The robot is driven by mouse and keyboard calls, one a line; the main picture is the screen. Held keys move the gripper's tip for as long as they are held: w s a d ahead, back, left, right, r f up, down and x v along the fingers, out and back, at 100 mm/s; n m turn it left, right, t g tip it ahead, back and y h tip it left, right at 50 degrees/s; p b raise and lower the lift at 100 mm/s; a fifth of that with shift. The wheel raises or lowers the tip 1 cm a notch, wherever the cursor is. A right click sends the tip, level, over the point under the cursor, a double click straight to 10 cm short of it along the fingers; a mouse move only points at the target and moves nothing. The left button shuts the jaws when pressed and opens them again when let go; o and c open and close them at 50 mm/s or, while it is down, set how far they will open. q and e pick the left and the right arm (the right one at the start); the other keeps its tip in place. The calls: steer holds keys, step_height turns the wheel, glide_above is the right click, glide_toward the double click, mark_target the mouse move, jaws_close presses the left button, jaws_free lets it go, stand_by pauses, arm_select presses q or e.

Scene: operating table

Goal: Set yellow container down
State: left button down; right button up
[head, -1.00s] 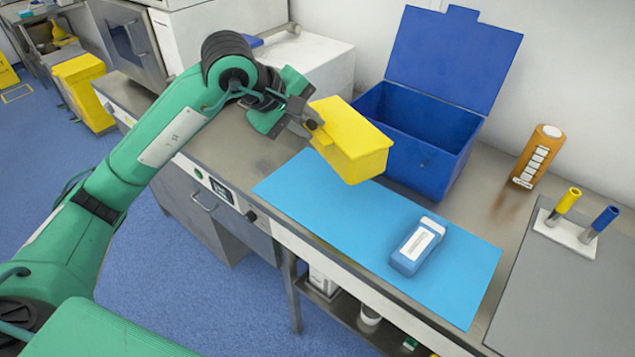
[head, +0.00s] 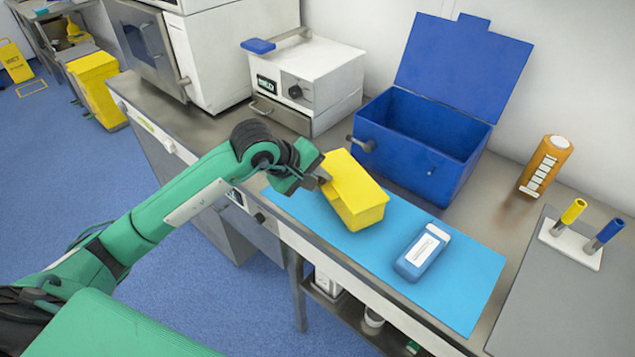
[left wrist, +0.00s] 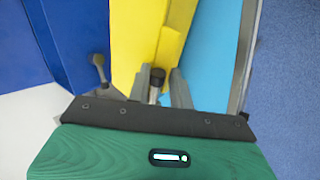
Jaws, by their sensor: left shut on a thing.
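The yellow container (head: 355,195) is a box with a lid-like top, over the left part of the light blue mat (head: 460,268) in the head view. My left gripper (head: 321,178) is shut on its near-left end; the left wrist view shows the gripper's fingers (left wrist: 165,88) at the yellow container (left wrist: 148,40). The container looks low over the mat; I cannot tell whether it touches. My right gripper is not in view.
A blue bottle (head: 423,251) lies on the mat to the right of the container. An open blue box (head: 415,165) stands just behind. An orange bottle (head: 545,166) and a holder with two tubes (head: 570,246) are at the right. A white device (head: 310,80) stands behind my arm.

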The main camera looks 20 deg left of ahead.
arm_select(q)
steer(key=shift+f, duration=0.8)
steer(key=c, duration=1.2)
jaws_free()
steer(key=shift+f, duration=0.1)
steer(key=shift+c, duration=0.2)
